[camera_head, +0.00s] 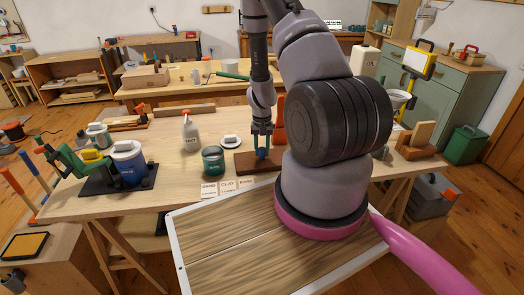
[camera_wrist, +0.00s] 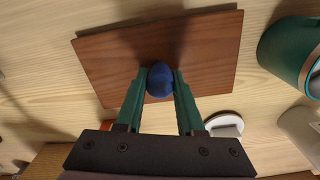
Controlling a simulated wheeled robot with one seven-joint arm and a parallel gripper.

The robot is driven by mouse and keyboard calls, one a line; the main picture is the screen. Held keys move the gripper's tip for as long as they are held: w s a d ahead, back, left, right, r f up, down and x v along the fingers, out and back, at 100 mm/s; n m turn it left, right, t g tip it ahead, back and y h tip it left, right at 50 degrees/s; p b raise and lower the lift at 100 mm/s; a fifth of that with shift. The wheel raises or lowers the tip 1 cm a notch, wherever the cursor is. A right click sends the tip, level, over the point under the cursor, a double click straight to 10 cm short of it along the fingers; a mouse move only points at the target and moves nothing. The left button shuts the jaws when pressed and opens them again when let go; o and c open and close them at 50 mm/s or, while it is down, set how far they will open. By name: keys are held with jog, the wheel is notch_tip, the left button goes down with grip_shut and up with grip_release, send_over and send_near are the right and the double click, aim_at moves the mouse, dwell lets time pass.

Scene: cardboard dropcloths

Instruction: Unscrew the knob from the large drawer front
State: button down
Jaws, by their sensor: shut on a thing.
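The large drawer front is a reddish-brown wooden board (camera_wrist: 112,61) lying on the workbench; it also shows in the head view (camera_head: 246,168). A round dark blue knob (camera_wrist: 160,80) sits near the middle of the board. My gripper (camera_wrist: 160,86) has its two green fingers shut on the knob, one on each side. In the head view my gripper (camera_head: 262,150) points down at the board, and the knob is partly hidden between the fingers. Whether the knob still touches the board cannot be told.
A green jar (camera_head: 213,161) and a white lid (camera_head: 231,141) stand just left of the board. A grey spray bottle (camera_head: 190,134) is behind the jar. Small labelled cards (camera_head: 228,186) lie at the bench's front edge.

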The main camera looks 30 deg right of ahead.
aim_at(262, 148)
jog(key=shift+n, duration=0.3)
jog(key=shift+c, duration=2.2)
grip_release()
notch_tip(262, 148, up, 11)
